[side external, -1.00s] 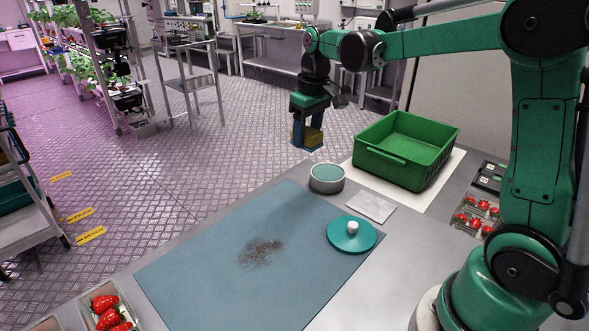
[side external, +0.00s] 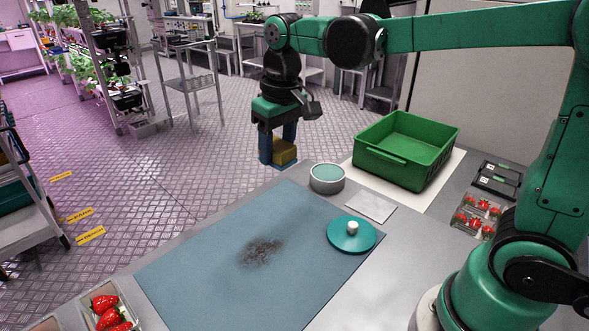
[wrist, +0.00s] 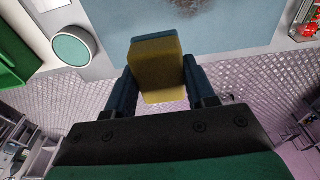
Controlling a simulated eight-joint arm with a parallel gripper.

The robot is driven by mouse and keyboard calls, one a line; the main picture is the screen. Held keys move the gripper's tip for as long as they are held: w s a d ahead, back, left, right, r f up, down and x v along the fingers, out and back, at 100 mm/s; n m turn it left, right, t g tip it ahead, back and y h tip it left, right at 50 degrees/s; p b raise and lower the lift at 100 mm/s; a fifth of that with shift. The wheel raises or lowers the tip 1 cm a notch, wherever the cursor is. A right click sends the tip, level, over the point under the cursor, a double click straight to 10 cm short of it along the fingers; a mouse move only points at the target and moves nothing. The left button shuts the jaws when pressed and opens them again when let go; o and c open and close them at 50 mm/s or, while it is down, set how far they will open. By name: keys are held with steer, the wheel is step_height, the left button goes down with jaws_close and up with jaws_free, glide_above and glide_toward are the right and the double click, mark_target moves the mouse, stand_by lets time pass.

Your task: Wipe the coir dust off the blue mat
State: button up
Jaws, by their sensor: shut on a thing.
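My gripper (side external: 277,155) is shut on a yellow sponge (side external: 284,152). It holds the sponge in the air near the table's far edge, beyond the blue mat (side external: 205,265). In the wrist view the sponge (wrist: 156,65) sits between the two blue fingers. The brown coir dust (side external: 262,251) lies in a loose patch near the middle of the mat. Part of the dust also shows at the top of the wrist view (wrist: 206,5). The sponge is apart from the dust and the mat.
A round tub with a teal top (side external: 327,178) stands near the far edge. A teal lid with a white knob (side external: 352,234) rests on the mat's right corner. A green crate (side external: 405,150) stands behind a pale flat square (side external: 370,207). Strawberry punnets sit at front left (side external: 110,310) and right (side external: 474,216).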

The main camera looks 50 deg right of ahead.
glide_toward(236, 264)
steer(key=shift+s+d+f, duration=0.1)
steer(key=shift+f, duration=1.4)
steer(key=shift+s+d+f, duration=0.1)
steer(key=shift+s+f, duration=0.05)
steer(key=shift+f, duration=1.3)
steer(key=shift+d+f, duration=0.4)
steer(key=shift+d, duration=5.3)
steer(key=shift+a, duration=5.85)
steer(key=shift+w+d, duration=0.1)
steer(key=shift+w, duration=0.4)
steer(key=shift+w+d, duration=0.2)
steer(key=shift+d, duration=5.4)
steer(key=shift+a, duration=5.7)
step_height(236, 264, up, 8)
steer(key=shift+s+d, duration=0.1)
